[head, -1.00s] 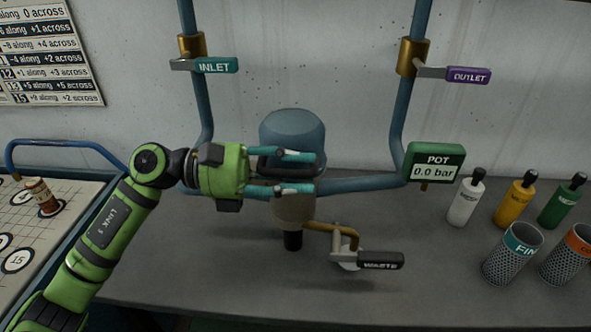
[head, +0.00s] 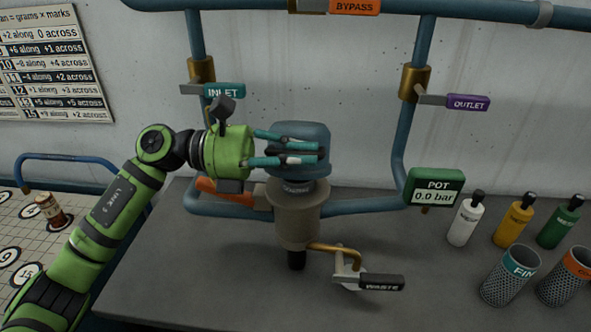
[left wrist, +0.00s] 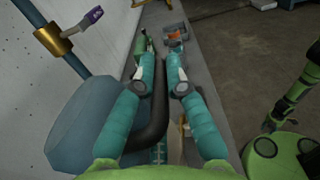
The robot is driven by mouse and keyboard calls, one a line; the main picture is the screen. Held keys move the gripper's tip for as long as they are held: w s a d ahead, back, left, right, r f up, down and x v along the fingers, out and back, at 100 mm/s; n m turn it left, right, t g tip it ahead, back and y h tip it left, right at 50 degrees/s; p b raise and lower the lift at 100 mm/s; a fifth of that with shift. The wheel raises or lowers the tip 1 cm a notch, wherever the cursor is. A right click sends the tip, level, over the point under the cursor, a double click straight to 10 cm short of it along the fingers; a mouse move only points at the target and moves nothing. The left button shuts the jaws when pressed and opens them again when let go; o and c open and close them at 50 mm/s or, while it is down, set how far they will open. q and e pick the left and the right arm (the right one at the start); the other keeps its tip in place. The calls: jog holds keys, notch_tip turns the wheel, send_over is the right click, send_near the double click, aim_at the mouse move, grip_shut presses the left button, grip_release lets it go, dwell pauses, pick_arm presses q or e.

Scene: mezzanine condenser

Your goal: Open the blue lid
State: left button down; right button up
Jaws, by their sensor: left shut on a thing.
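The blue lid (head: 300,132) is a rounded cap above the tan pot (head: 297,218) in the head view. It shows at the lower left of the left wrist view (left wrist: 88,135). A black bar handle (left wrist: 156,118) runs along the lid's side. My left gripper (head: 314,152) reaches in from the left, its teal fingers shut on that handle. In the left wrist view the bar lies between the fingers (left wrist: 160,62). The fingers hide part of the lid's front, and I cannot tell whether the lid is fully seated.
An orange lever (head: 228,192) sticks out left of the pot. Blue pipes carry the inlet handle (head: 224,90) and outlet handle (head: 468,102). The waste handle (head: 380,283) is in front. Bottles (head: 513,222) and mesh cups (head: 510,277) stand right. The bench's front left is clear.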

aim_at(304, 123)
pick_arm(q)
jog(key=shift+w+d+r+n+p, duration=0.1)
jog(key=shift+w+r+n+p, duration=0.35)
jog(key=shift+w+r+n, duration=0.4)
jog(key=shift+w+d+r+n+p, duration=0.1)
jog(key=shift+w+r+n+p, duration=0.4)
jog(key=shift+w+r, duration=0.4)
pick_arm(e)
jog(key=shift+s+r, duration=0.1)
jog(key=shift+r, duration=1.05)
pick_arm(q)
jog(key=shift+s+r, duration=0.1)
jog(key=shift+r, duration=0.05)
pick_arm(e)
jog(key=shift+c, duration=0.4)
